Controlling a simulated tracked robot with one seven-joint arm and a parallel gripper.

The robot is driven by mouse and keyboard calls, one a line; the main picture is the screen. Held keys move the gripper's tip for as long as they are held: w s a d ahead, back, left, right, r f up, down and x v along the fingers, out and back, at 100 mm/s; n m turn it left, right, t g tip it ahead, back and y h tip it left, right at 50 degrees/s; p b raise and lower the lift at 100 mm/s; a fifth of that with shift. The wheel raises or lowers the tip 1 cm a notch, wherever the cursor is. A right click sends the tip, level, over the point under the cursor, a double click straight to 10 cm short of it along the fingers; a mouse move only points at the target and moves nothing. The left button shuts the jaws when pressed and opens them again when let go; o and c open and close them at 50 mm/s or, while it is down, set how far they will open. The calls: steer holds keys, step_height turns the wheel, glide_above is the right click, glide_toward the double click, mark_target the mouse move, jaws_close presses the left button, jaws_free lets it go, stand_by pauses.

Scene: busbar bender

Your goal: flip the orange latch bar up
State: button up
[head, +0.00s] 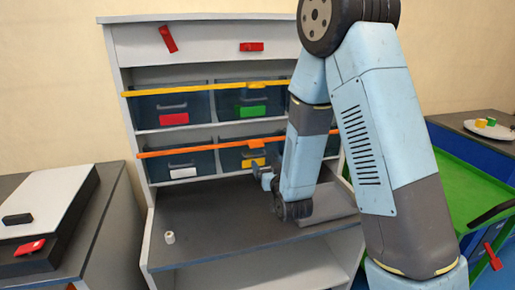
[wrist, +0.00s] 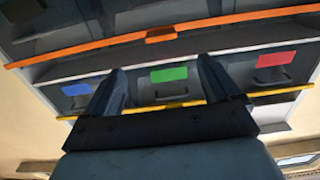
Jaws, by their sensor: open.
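The orange latch bar (head: 211,147) runs across the front of the lower row of bins, with a small orange tab (head: 256,143) near its middle. In the wrist view, which shows the shelf upside down, the orange bar (wrist: 90,47) crosses the top, its tab (wrist: 160,35) above the gap between my fingers. My gripper (head: 262,176) is open and empty, in front of the shelf and a little below the bar in the head view. Its two fingers (wrist: 160,66) point towards the shelf and look apart from the bar. My arm hides the bar's right part.
A yellow bar (head: 205,87) crosses the upper bins. A grey worktop (head: 200,215) below holds a small white cylinder (head: 169,238) and a grey sloped piece (head: 332,203) beside my arm. A side table (head: 95,235) stands left, a green cart (head: 455,180) right.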

mark_target(257, 145)
steer(key=x, duration=1.4)
